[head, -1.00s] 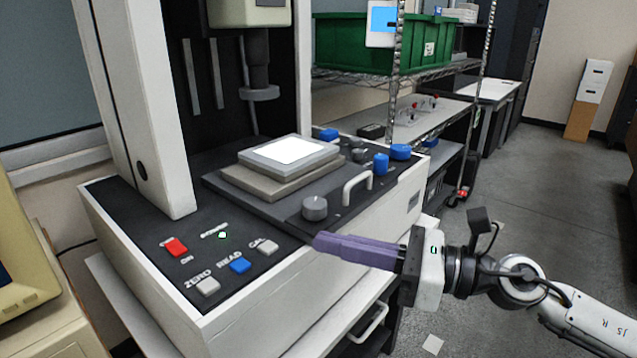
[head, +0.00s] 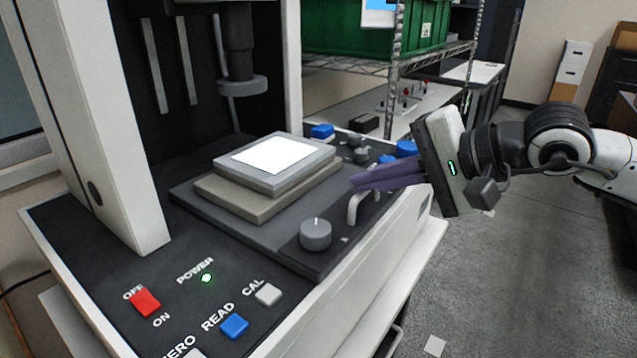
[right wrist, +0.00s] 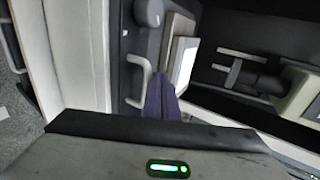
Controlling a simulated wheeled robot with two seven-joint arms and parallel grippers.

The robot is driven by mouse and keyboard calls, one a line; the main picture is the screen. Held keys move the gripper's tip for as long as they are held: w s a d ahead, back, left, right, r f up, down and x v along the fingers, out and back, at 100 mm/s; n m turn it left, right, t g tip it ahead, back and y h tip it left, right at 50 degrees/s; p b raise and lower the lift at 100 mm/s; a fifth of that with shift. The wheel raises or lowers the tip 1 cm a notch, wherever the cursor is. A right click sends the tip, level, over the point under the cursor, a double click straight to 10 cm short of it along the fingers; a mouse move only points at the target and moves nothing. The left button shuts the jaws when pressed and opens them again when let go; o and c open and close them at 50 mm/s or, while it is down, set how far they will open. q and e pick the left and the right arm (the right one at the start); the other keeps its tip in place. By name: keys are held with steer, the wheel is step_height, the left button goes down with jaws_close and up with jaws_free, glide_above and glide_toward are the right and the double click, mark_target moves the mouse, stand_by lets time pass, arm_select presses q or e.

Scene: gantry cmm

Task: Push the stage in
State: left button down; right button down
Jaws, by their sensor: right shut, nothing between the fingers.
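The stage (head: 215,207) is a dark flat plate on the machine's deck. It carries a beige block with a white-topped grey plate (head: 277,165), a round grey knob (head: 315,234) and a light loop handle (head: 353,208). My right gripper (head: 358,182) has purple fingers, shut and empty, with the tips close by the top of the handle. In the right wrist view the fingers (right wrist: 160,80) lie between the handle (right wrist: 137,82) and the plate block. Whether they touch the handle, I cannot tell. My left gripper is not in view.
The machine's tall white column (head: 92,120) stands at left, with a probe (head: 240,80) above the deck. Red, blue and white buttons lie at the front left. Blue knobs (head: 405,148) sit behind my gripper. A wire rack with a green bin (head: 345,35) stands behind.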

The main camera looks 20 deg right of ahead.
mark_target(330, 207)
steer(key=shift+w+a+f+p, duration=0.1)
steer(key=shift+w+a+p, duration=0.25)
steer(key=shift+p, duration=0.1)
steer(key=p+x, duration=0.1)
steer(key=x, duration=0.6)
steer(key=shift+a+f+p, duration=0.1)
steer(key=shift+f+p, duration=0.1)
steer(key=shift+p, duration=0.2)
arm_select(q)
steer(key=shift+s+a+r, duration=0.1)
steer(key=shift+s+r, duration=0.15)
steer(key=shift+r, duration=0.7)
arm_select(e)
steer(key=shift+w+a+f, duration=0.25)
steer(key=shift+w+f, duration=0.1)
steer(key=shift+f, duration=0.15)
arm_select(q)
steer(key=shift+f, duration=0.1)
arm_select(e)
steer(key=shift+f, duration=0.1)
